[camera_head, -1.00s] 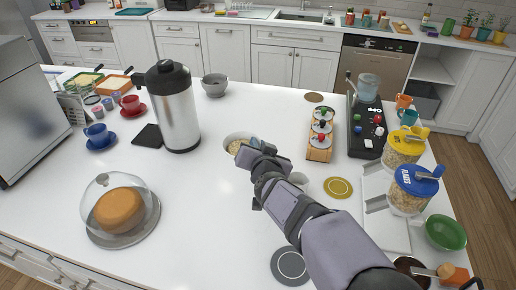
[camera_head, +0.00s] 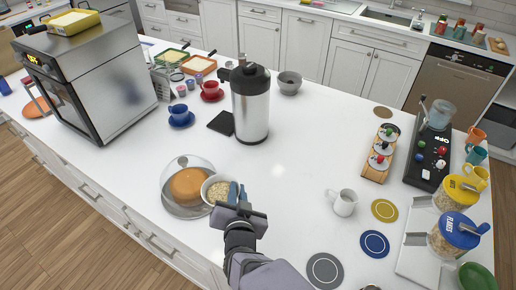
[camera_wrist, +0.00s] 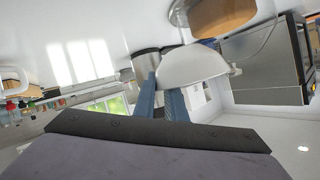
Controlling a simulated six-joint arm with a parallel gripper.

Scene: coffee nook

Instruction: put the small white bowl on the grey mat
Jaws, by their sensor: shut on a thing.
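A small white bowl (camera_head: 209,196) with oat-like flakes in it is held at its rim by my gripper (camera_head: 236,192). In the head view it overlaps the right side of the glass cake dome; I cannot tell whether they touch. In the wrist view the bowl (camera_wrist: 195,65) is tilted in the picture, between or against the blue fingertips (camera_wrist: 164,92), and its contents are hidden. The round grey mat (camera_head: 325,271) with a pale ring lies near the front edge of the counter, to the right of my gripper. It is bare.
The cake dome (camera_head: 186,170) stands on a grey plate left of my gripper. A white mug (camera_head: 344,202), a blue mat (camera_head: 374,244) and a yellow mat (camera_head: 384,210) are on the right. A steel flask (camera_head: 250,105) stands behind. The middle counter is clear.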

